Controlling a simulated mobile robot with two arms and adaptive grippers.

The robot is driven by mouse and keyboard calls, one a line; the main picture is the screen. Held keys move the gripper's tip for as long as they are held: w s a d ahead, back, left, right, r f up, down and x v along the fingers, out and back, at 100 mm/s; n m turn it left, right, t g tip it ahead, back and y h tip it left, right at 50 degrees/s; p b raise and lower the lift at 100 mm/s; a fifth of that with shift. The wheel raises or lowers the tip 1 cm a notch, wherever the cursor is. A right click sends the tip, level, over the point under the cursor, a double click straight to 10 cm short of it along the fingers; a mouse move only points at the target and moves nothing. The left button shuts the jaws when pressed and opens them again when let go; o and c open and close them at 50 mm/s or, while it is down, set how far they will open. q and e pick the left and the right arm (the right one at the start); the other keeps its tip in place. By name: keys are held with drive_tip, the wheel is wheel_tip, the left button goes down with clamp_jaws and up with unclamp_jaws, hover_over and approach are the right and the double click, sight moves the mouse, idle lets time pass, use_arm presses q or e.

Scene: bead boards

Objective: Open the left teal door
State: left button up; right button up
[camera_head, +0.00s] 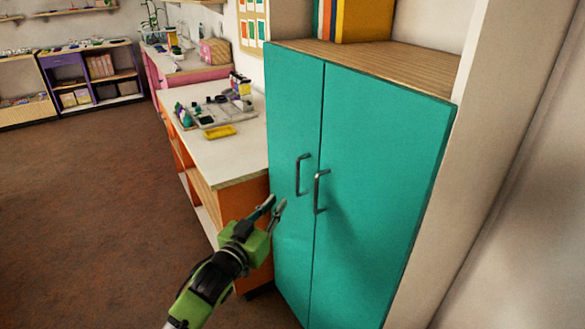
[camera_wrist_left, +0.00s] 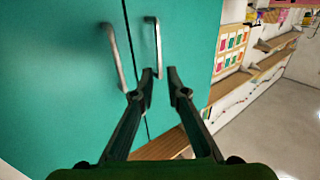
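The left teal door (camera_head: 293,125) is shut, flush beside the right teal door (camera_head: 375,150). Its grey bar handle (camera_head: 299,176) is upright near the seam. My left gripper (camera_head: 276,206) is open and empty, in front of the left door, lower and left of that handle in the head view. The left wrist view looks upside down; there the left door (camera_wrist_left: 190,45) is right of the seam. Its handle (camera_wrist_left: 156,45) ends in the picture between my open fingertips (camera_wrist_left: 160,72); I cannot tell the remaining gap. My right gripper is not in view.
The right door's handle (camera_head: 318,192) is close beside the left one. A pale wall (camera_head: 500,190) is on the right. Brown floor (camera_head: 90,200) is free at left.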

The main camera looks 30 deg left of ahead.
sight(297, 178)
use_arm(q)
drive_tip(key=w, duration=0.8)
drive_tip(key=w+p, duration=0.1)
drive_tip(key=w, duration=0.3)
drive_tip(key=shift+a+r, duration=0.2)
drive_tip(key=shift+r, duration=0.05)
drive_tip(key=shift+w, duration=0.8)
clamp_jaws()
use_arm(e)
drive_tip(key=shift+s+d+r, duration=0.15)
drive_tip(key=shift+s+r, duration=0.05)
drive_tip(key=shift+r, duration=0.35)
use_arm(q)
drive_tip(key=shift+a, duration=0.1)
